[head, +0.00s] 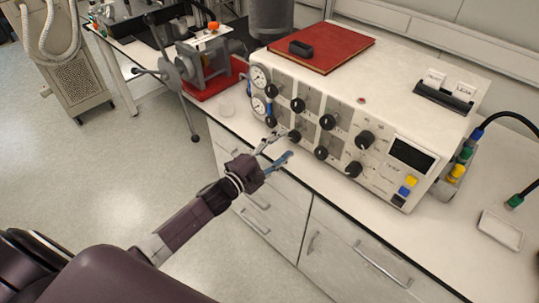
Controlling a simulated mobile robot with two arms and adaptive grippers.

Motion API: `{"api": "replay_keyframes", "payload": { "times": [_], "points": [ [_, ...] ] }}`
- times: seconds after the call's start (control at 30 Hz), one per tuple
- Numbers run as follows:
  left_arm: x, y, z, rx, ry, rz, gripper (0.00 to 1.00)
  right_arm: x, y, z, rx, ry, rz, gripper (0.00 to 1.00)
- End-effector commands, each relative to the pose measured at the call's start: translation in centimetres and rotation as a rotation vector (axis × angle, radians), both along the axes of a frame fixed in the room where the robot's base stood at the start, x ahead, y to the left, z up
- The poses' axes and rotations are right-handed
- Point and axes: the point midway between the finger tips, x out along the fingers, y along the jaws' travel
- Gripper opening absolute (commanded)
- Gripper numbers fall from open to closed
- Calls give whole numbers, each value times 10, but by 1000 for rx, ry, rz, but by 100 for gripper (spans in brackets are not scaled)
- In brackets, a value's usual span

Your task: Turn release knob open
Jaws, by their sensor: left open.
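The white pressure reactor control box (385,95) stands on the bench, with several black knobs in two rows on its front panel. Which one is the release knob cannot be read. My left gripper (283,145) is open in front of the lower row, with nothing seen between its fingers. Its fingertips are close to a lower black knob (294,136); whether they touch it cannot be told. Another lower knob (320,153) is just to the right. An upper knob (297,105) is above. My right gripper is not in view.
Two round gauges (259,77) are at the panel's left end. A red book (322,47) lies on the box. A display (411,154) and coloured buttons are at the right. Drawers are below the bench.

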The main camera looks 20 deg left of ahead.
Motion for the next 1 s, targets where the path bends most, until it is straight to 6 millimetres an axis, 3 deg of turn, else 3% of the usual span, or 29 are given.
{"api": "replay_keyframes", "payload": {
  "times": [0.2,0.4,1.0],
  "points": [
    [-40,15,-1,0,2,0,49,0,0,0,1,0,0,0],
    [-60,22,0,-1,0,0,49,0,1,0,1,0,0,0],
    [-63,23,0,-1,1,1,49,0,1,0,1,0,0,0]
  ]
}}
